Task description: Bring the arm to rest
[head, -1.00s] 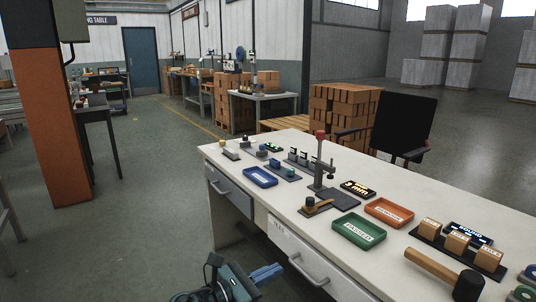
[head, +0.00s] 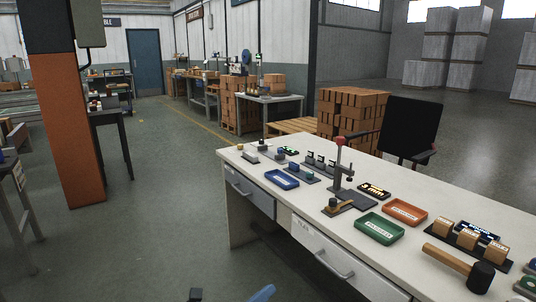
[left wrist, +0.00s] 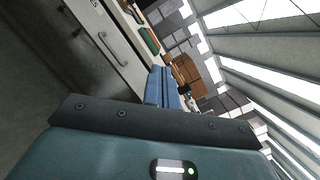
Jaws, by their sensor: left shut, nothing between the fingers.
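My left gripper (head: 263,293) shows only as a small blue piece at the bottom edge of the head view; the rest of it is cut off. In the left wrist view its two blue fingers (left wrist: 163,86) lie side by side, shut with nothing between them. The gripper is in front of the white workbench (head: 236,199), apart from it and from the things on its top. My right gripper is in neither view.
The bench front has drawers with handles (head: 334,267). On top are a blue tray (head: 282,180), a green tray (head: 380,229), an orange tray (head: 404,211), a press stand (head: 339,165) and a mallet (head: 447,259). An orange pillar (head: 70,130) stands left; open floor lies between.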

